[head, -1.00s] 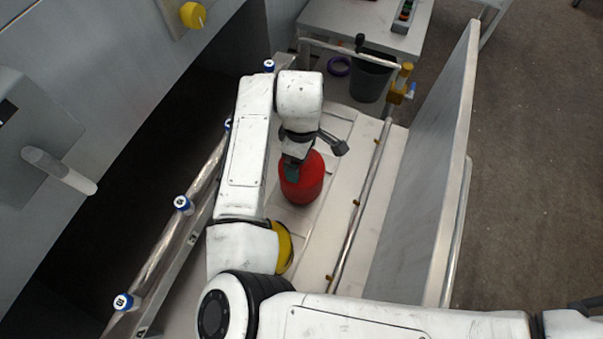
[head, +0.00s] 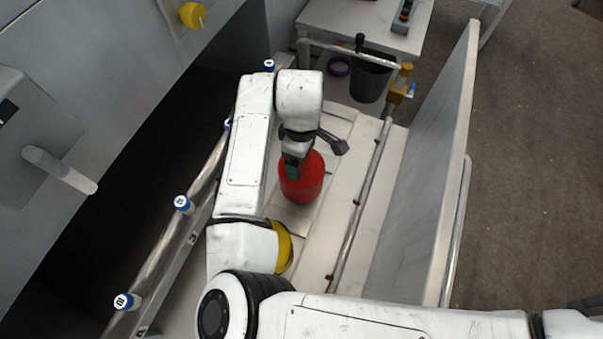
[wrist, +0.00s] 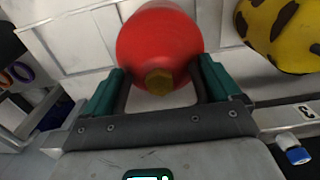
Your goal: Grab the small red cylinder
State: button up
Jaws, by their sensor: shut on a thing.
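The red cylinder (head: 305,182) stands on the light conveyor surface in the head view, partly hidden behind my gripper (head: 292,166). In the wrist view the red cylinder (wrist: 160,38) has a rounded red body and a yellowish knob at its near end. My gripper (wrist: 158,88) has a green-padded finger on each side of the cylinder's near end, and it is shut on the cylinder. The finger contact is partly hidden in the head view.
Metal rails (head: 360,200) run along the conveyor (head: 330,225), with a grey panel (head: 425,190) to the right. A black bin (head: 371,76) and a grey table (head: 365,22) stand beyond the far end. A yellow, dark-spotted object (wrist: 280,32) is at upper right in the wrist view.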

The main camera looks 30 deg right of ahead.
jog(key=shift+f, duration=0.15)
jog(key=shift+c, duration=1.2)
